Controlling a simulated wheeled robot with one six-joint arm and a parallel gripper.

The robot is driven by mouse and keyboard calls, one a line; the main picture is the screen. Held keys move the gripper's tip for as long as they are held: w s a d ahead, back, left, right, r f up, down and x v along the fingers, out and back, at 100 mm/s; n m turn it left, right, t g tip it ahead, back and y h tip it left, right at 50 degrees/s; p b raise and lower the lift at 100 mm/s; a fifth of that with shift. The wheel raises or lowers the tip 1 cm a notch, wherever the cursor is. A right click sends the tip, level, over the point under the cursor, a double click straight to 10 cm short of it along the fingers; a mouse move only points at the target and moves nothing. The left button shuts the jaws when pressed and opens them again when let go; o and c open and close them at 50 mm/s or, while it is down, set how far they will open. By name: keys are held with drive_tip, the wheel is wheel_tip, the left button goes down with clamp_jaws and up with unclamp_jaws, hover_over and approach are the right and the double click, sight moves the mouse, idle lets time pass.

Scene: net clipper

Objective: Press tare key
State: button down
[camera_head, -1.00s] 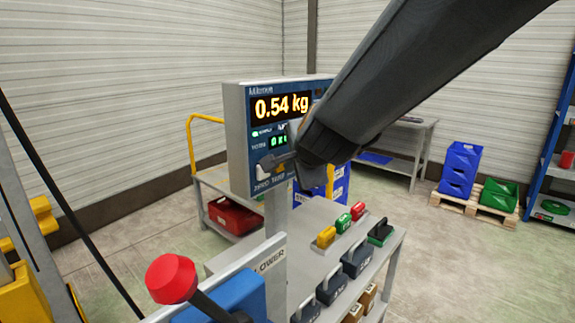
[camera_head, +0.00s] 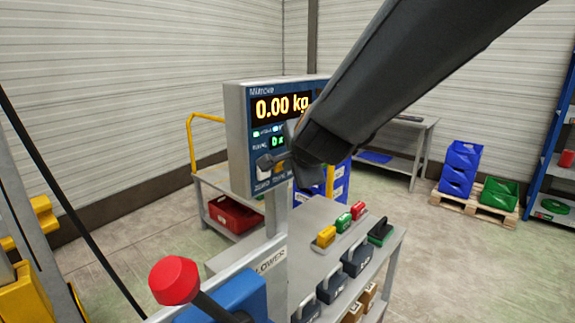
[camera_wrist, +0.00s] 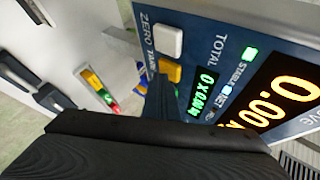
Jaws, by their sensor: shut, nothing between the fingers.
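The scale's display panel (camera_head: 238,140) is a blue-faced grey box on a post, reading 0.00 kg. In the wrist view the same panel face (camera_wrist: 205,30) fills the upper right. A white key (camera_wrist: 168,40) sits by the ZERO label, and a yellow key (camera_wrist: 170,70) sits by the TARE label. My gripper (camera_wrist: 160,88) is shut and empty, its narrow tip right at the yellow key and partly covering it. Whether it touches the key I cannot tell. A green light by STABLE and a blue light by NET are lit.
Below the panel, a grey cart (camera_head: 312,222) carries yellow, green and red handled weights and dark weights. A red knob (camera_head: 174,281) stands at the front left. Blue bins (camera_head: 460,168) and a green bin (camera_head: 499,192) sit on a pallet at right.

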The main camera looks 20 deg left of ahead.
drive_tip(key=shift+d, duration=0.15)
drive_tip(key=shift+s+d+b, duration=0.25)
drive_tip(key=shift+d+b, duration=0.2)
drive_tip(key=shift+d, duration=0.2)
drive_tip(key=shift+d, duration=0.1)
drive_tip(key=shift+s+d+b, duration=0.2)
drive_tip(key=shift+d+b, duration=0.25)
drive_tip(key=shift+d, duration=0.3)
drive_tip(key=shift+s+d+b, duration=0.25)
drive_tip(key=shift+d+b, duration=0.2)
drive_tip(key=shift+d, duration=0.35)
drive_tip(key=shift+s+d+b, duration=0.2)
drive_tip(key=shift+d+b, duration=0.25)
drive_tip(key=shift+d, duration=0.3)
drive_tip(key=w+d+f+n+g+h, duration=0.25)
drive_tip(key=d+f, duration=0.55)
drive_tip(key=d, duration=0.4)
drive_tip(key=s+d+f+n+g+h, duration=0.1)
drive_tip(key=s+d+f+n, duration=0.1)
drive_tip(key=s+d+f, duration=0.3)
drive_tip(key=s+d+f+n+g+h, duration=0.2)
drive_tip(key=s+d+f, duration=0.3)
drive_tip(key=d, duration=0.9)
drive_tip(key=s+d+f+n+g+h, duration=0.2)
drive_tip(key=s+d+f, duration=0.3)
drive_tip(key=d, duration=0.5)
drive_tip(key=shift+s+d+f, duration=0.15)
drive_tip(key=shift+s+f, duration=0.05)
drive_tip(key=shift+f, duration=0.2)
